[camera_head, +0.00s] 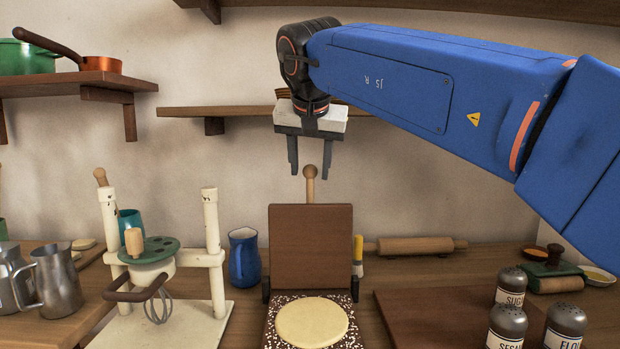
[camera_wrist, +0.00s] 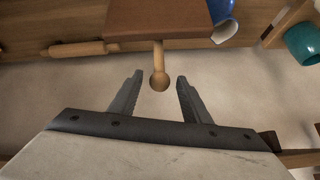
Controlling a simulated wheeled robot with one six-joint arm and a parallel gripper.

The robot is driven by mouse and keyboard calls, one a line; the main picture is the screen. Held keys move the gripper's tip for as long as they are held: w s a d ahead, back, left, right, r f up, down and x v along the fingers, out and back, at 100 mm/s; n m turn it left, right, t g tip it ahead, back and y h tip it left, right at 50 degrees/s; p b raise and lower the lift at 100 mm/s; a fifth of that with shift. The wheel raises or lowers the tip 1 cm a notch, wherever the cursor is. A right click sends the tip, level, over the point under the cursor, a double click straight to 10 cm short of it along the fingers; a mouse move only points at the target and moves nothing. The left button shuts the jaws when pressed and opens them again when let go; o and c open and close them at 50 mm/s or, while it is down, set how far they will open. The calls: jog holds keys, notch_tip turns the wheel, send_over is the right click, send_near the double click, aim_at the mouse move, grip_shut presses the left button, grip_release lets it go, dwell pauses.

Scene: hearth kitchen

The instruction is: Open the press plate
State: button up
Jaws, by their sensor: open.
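The press plate (camera_head: 312,247) is a brown wooden board standing upright at the back of the press, with a round-ended wooden handle (camera_head: 310,182) sticking up from its top. A flat round of dough (camera_head: 311,323) lies on the speckled press base (camera_head: 354,333) in front of it. My gripper (camera_head: 308,172) is open and empty, pointing down just above the handle. In the wrist view the handle knob (camera_wrist: 159,82) shows between and slightly beyond the two fingertips (camera_wrist: 158,80); I cannot tell whether they touch it. The plate's edge (camera_wrist: 160,20) shows at the top there.
A blue jug (camera_head: 243,258) and a cream whisk stand (camera_head: 211,235) are left of the press. A rolling pin (camera_head: 415,246), a board (camera_head: 430,315) and several shakers (camera_head: 508,325) are on the right. A wall shelf (camera_head: 225,112) is behind my gripper.

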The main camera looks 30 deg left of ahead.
jog(key=v, duration=1.2)
jog(key=shift+r, duration=0.3)
jog(key=shift+s+d, duration=0.15)
